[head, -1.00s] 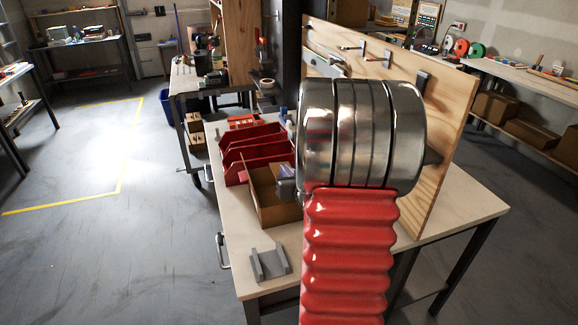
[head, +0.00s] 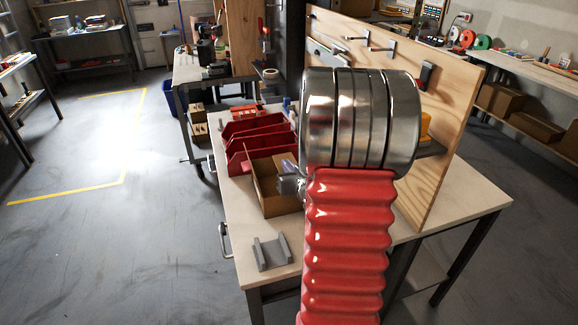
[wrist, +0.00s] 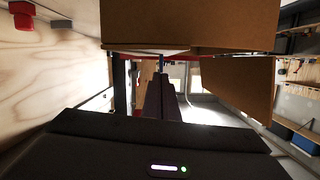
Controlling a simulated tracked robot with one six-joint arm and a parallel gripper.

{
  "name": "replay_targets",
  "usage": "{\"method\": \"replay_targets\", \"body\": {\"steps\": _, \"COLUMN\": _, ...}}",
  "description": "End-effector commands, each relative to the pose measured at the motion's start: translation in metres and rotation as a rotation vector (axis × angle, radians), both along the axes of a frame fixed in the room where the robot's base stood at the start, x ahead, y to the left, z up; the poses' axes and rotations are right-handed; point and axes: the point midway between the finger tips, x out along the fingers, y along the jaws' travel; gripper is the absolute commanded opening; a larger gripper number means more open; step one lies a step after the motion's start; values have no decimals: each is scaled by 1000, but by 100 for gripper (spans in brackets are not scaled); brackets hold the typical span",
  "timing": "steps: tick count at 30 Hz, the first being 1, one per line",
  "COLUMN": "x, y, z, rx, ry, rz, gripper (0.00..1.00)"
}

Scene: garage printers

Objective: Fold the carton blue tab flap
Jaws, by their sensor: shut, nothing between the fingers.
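The brown carton (head: 265,190) stands on the workbench, partly hidden by my arm in the head view. In the wrist view, a large carton wall (wrist: 195,25) fills the top centre, and a brown cardboard panel (wrist: 237,87) hangs at right. A thin blue strip (wrist: 162,62), possibly the tab's edge, shows just below the wall, by my fingertips. My gripper (wrist: 159,84) is shut and empty, its dark fingers pointing just under the wall. I cannot tell whether they touch the cardboard.
Red bins (head: 255,142) stand behind the carton on the workbench (head: 236,262). A grey bracket (head: 271,252) lies near the front left edge. A wooden tool panel (head: 450,125) rises at right. Bare bench top lies between bracket and carton.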

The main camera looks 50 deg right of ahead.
Motion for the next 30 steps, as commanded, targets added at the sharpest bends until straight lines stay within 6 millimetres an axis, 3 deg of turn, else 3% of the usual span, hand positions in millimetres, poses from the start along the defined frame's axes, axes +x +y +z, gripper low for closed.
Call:
{"method": "replay_targets", "body": {"steps": 2, "x": -1, "y": 3, "z": -7, "rx": 10, "ry": 14, "rz": 1, "gripper": 0}}
{"method": "replay_targets", "body": {"steps": 8, "x": -1, "y": 3, "z": 1, "rx": 8, "ry": 12, "rz": 2, "gripper": 0}}
{"method": "replay_targets", "body": {"steps": 17, "x": 0, "y": 3, "z": 38, "rx": -1, "ry": 0, "rz": 3, "gripper": 0}}
{"method": "replay_targets", "body": {"steps": 30, "x": -46, "y": 28, "z": 53, "rx": -1, "ry": -1, "rz": 2, "gripper": 0}}
